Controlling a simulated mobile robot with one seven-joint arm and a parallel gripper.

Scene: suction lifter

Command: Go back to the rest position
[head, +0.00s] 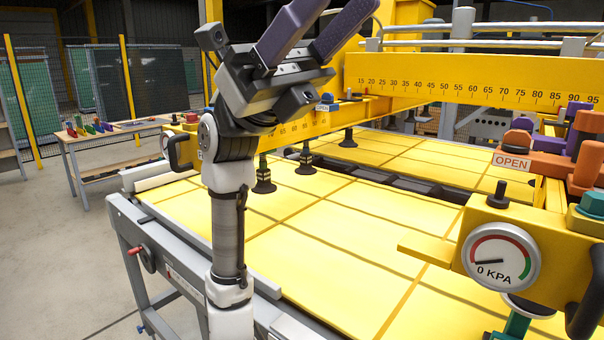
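My gripper (343,8) is at the top of the head view, raised on my upright arm and pointing up and to the right. Its two dark purple fingers stand apart, and I see nothing between them. The fingertips are at the top edge of the picture. The gripper is in front of the yellow lifter beam (460,84) in the picture and seems clear of it.
A large yellow panel (340,225) lies on a grey frame beside my arm. Black suction cups (263,180) hang over it. At right are a gauge (500,257) reading 0 KPA and an OPEN label (512,162). A wooden bench (105,135) stands at left; open floor (60,260) lies before it.

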